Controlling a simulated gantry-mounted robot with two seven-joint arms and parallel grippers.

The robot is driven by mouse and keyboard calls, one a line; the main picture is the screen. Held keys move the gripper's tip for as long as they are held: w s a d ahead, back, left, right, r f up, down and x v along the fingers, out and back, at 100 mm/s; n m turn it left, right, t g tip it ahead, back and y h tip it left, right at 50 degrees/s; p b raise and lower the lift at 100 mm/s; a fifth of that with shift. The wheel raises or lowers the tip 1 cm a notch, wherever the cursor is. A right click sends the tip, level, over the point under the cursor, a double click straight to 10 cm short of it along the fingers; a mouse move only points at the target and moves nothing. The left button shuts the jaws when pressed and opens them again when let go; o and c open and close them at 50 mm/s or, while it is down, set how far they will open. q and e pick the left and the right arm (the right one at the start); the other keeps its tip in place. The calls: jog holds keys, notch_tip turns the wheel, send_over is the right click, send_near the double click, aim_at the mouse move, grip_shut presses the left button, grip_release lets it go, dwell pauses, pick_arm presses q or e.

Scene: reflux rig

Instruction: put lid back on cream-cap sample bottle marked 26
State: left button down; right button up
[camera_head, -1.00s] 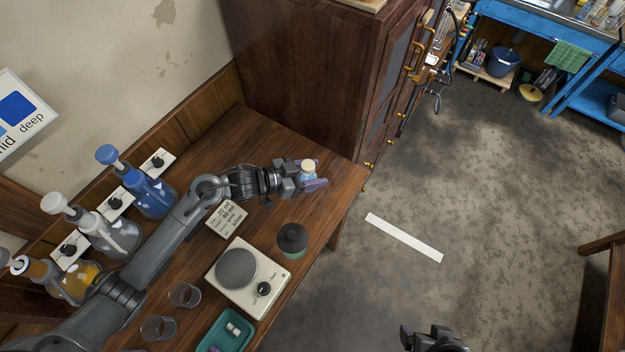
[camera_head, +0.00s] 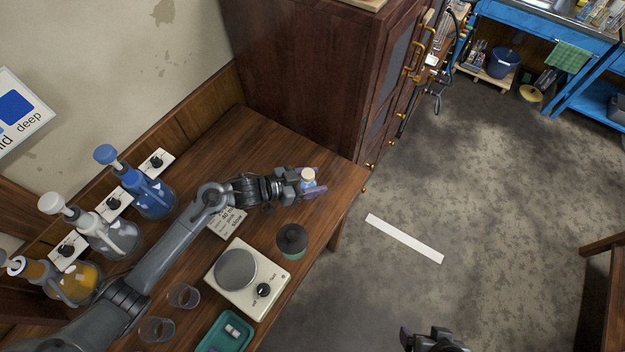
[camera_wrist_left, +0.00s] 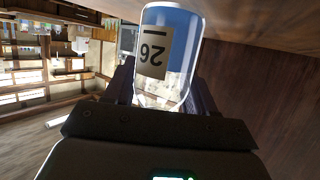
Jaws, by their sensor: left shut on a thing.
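The sample bottle (camera_wrist_left: 171,52) is clear glass with blue contents and a pale label reading 26, upside down in the left wrist view. In the head view, the bottle (camera_head: 309,184) shows a cream cap (camera_head: 307,174) at its top, near the bench's far right corner. Whether the cap is seated or only rests there cannot be told. My left gripper (camera_head: 310,187) is shut on the bottle, with purple-grey fingers on both sides of it. In the wrist view, the neck end is partly hidden by my gripper body. My right gripper (camera_head: 433,338) is at the bottom edge, away from the bench.
A stirrer plate (camera_head: 275,285), a dark-topped jar (camera_head: 292,240), two glass beakers (camera_head: 183,295) and a green tray (camera_head: 212,340) stand on the bench (camera_head: 290,145). Flasks, including a blue one (camera_head: 152,198), line the wall. A wooden cabinet (camera_head: 300,75) stands behind.

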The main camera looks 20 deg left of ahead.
pick_arm(q)
jog(key=shift+c, duration=1.8)
grip_release()
jog(key=shift+f, duration=0.15)
jog(key=shift+s+a+r, duration=0.15)
jog(key=shift+r, duration=0.1)
jog(key=p+v, duration=0.1)
jog(key=v, duration=1)
jog(key=shift+s+a, duration=0.2)
jog(key=shift+s, duration=0.05)
